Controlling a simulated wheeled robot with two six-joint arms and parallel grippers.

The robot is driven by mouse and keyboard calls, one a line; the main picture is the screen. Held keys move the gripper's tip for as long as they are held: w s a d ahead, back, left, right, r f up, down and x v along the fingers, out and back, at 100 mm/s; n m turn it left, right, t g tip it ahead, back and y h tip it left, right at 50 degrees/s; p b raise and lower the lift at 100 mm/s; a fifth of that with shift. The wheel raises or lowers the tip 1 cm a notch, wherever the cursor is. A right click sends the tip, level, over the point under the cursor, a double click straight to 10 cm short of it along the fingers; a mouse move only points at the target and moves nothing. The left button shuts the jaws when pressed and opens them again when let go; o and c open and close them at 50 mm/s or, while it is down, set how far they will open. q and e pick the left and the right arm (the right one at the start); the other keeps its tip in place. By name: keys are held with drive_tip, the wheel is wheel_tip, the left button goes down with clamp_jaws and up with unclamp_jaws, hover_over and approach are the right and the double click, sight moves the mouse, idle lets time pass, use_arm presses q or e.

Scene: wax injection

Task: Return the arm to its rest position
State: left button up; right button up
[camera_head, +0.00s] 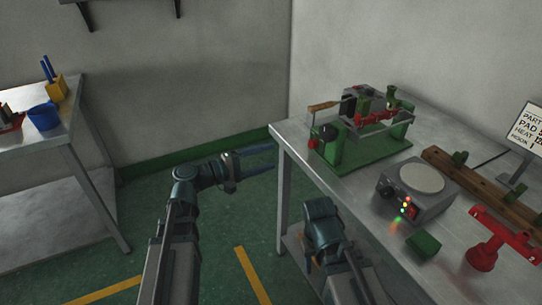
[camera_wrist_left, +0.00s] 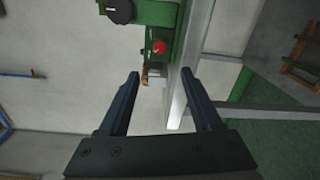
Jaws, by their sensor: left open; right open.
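My left gripper (camera_head: 268,158) is open and empty, held in the air just left of the workbench's far left corner. Its arm rises from the bottom of the head view and bends right. In the left wrist view, the two fingers (camera_wrist_left: 159,73) are spread apart with nothing gripped between them. Beyond them show the bench edge (camera_wrist_left: 180,95) and a green fixture with a red knob (camera_wrist_left: 159,47). My right arm (camera_head: 325,235) is bent low at the bench's near edge; its fingers do not show.
The metal workbench (camera_head: 300,150) carries a green clamp fixture (camera_head: 365,150), a grey hot plate (camera_head: 415,190), a green block (camera_head: 423,244) and a red stand (camera_head: 482,255). A second table (camera_head: 60,138) with a blue bin (camera_head: 44,117) stands left. Open floor lies between the tables.

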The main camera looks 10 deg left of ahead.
idle(0.3)
use_arm(q)
drive_tip(key=s+d+f+m+g+y+p, duration=0.45)
drive_tip(key=s+d+m+g+p, duration=0.35)
drive_tip(key=s+d+p, duration=0.3)
drive_tip(key=s+a+r+m+g+y+p, duration=0.2)
drive_tip(key=s+a+m+y+p, duration=0.3)
drive_tip(key=y, duration=0.6)
drive_tip(key=s+p, duration=0.2)
drive_tip(key=p, duration=0.1)
drive_tip(key=shift+s+a+r, duration=0.25)
drive_tip(key=shift+s+r, duration=0.05)
drive_tip(key=shift+s, duration=0.05)
